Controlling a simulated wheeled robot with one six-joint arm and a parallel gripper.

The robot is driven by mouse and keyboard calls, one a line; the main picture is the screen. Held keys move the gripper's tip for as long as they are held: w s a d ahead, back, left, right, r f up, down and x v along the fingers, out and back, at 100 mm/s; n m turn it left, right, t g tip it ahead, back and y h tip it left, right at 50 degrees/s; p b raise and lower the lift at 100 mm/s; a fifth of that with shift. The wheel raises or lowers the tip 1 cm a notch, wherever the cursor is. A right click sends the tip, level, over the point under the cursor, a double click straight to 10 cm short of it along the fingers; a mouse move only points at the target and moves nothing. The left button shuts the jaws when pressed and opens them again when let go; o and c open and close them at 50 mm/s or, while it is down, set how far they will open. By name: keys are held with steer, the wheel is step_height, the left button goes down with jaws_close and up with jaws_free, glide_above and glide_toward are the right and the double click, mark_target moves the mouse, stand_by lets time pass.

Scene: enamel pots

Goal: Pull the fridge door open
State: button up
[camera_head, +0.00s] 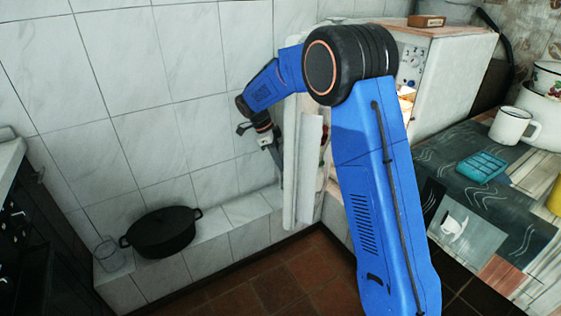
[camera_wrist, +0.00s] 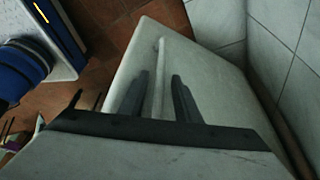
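The white fridge (camera_head: 450,75) stands at the upper right, partly hidden behind my arm. Its door (camera_head: 309,170) stands swung well out from the body, seen nearly edge-on. Part of the lit inside shows beside my arm. My gripper (camera_head: 262,138) is on the outer, left side of the door. In the wrist view, the door's pale outer face (camera_wrist: 205,75) carries a long white handle (camera_wrist: 159,62). The dark fingers of my gripper (camera_wrist: 160,84) lie one on each side of the handle, with a visible gap on both sides.
A tiled wall with a low ledge (camera_head: 228,213) lies left of the door. A black pot (camera_head: 162,232) and a glass (camera_head: 108,252) stand on the ledge. A table at the right holds a white mug (camera_head: 510,125) and a blue sponge-like item (camera_head: 482,167). The brown floor below is clear.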

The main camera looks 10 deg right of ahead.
steer(key=v, duration=1.7)
steer(key=shift+a, duration=0.15)
steer(key=shift+w+r, duration=0.1)
steer(key=shift+w, duration=0.05)
